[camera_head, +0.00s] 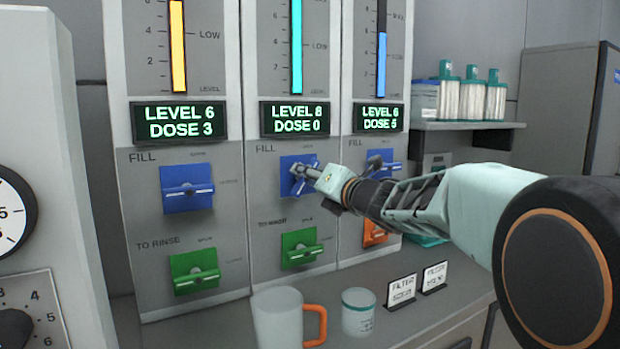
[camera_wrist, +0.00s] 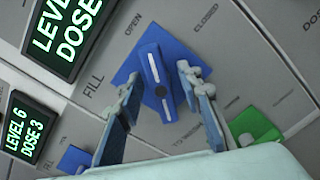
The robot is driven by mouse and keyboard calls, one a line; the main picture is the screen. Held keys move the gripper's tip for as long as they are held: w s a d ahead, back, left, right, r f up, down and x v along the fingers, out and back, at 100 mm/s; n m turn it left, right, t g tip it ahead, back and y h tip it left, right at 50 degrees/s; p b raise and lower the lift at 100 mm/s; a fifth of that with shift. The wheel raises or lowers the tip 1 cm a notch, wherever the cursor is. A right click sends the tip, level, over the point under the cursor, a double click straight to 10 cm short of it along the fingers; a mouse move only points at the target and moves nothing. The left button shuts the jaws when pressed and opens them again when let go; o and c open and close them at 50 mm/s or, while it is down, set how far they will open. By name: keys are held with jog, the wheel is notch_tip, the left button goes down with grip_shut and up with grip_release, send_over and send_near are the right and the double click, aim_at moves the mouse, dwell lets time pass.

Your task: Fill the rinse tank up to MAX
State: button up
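Three panel columns carry gauges and blue FILL valves; no tank names are readable. The right column (camera_head: 349,84) reads LEVEL 6, DOSE 5. Its blue bar (camera_head: 382,65) ends below a mark that seems to read MAX. Its FILL valve (camera_head: 390,178) is partly hidden by my arm. The middle display (camera_head: 294,118) reads LEVEL 8, DOSE 0. My gripper (camera_head: 310,172) is at the middle FILL valve (camera_head: 287,163). In the wrist view, my gripper (camera_wrist: 158,80) is open, fingers either side of that valve's blue handle (camera_wrist: 161,92), with gaps visible. The handle slants between OPEN and CLOSED.
An orange valve (camera_head: 373,235) is low on the right column. A jug with an orange handle (camera_head: 278,318) and a lidded tub (camera_head: 358,312) stand on the counter below.

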jog(key=shift+w+a, duration=0.1)
grip_shut()
jog(key=shift+m, duration=0.3)
jog(key=m+p, duration=0.2)
jog(key=m, duration=0.2)
jog(key=m+p, duration=0.2)
jog(key=m, duration=0.3)
jog(key=shift+f, duration=0.2)
jog(key=shift+m, duration=0.3)
dwell(0.3)
